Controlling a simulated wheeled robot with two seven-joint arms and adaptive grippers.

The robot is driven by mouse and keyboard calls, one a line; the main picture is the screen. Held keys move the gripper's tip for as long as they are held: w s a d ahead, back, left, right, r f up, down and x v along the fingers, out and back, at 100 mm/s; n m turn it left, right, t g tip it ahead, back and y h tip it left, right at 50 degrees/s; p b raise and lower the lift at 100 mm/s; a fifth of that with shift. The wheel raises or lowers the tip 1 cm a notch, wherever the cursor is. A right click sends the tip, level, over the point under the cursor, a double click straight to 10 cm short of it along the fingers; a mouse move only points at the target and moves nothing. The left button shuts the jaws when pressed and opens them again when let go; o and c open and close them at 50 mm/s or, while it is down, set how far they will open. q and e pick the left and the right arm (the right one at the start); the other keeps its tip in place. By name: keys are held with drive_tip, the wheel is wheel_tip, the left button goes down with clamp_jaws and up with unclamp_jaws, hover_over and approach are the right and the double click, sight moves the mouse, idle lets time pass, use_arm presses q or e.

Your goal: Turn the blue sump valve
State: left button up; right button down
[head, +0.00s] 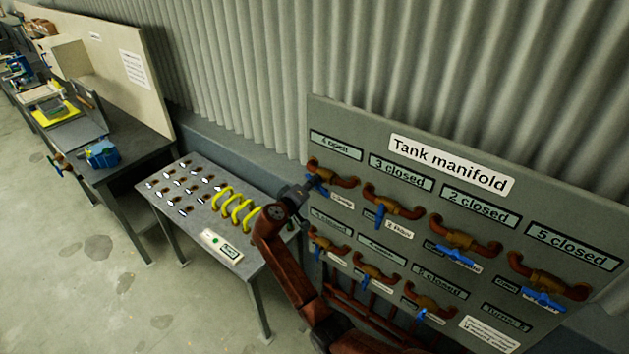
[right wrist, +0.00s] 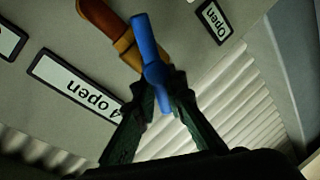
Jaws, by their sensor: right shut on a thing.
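The grey Tank manifold board (head: 572,208) carries two rows of brown pipe valves with blue handles. My right gripper (head: 312,187) is at the upper-left valve (head: 341,181), under the plate that reads "4 open". In the right wrist view, my right gripper (right wrist: 165,88) is shut on that valve's blue handle (right wrist: 147,42), with a finger on each side. The handle's upper part sticks out beyond the fingers, in front of the orange-brown valve body (right wrist: 127,48). My left gripper is out of view.
Other blue-handled valves sit close by to the right (head: 394,204) and below (head: 326,241). A grey table (head: 185,232) with yellow handles (head: 236,206) stands left of the board. A dark workbench (head: 125,160) is farther left. Open floor (head: 70,270) lies in front.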

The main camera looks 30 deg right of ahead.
idle(0.3)
drive_tip(key=c, duration=2)
unclamp_jaws()
drive_tip(key=shift+a, duration=0.1)
drive_tip(key=shift+o, duration=0.2)
drive_tip(key=v, duration=1.2)
drive_tip(key=shift+f, duration=0.1)
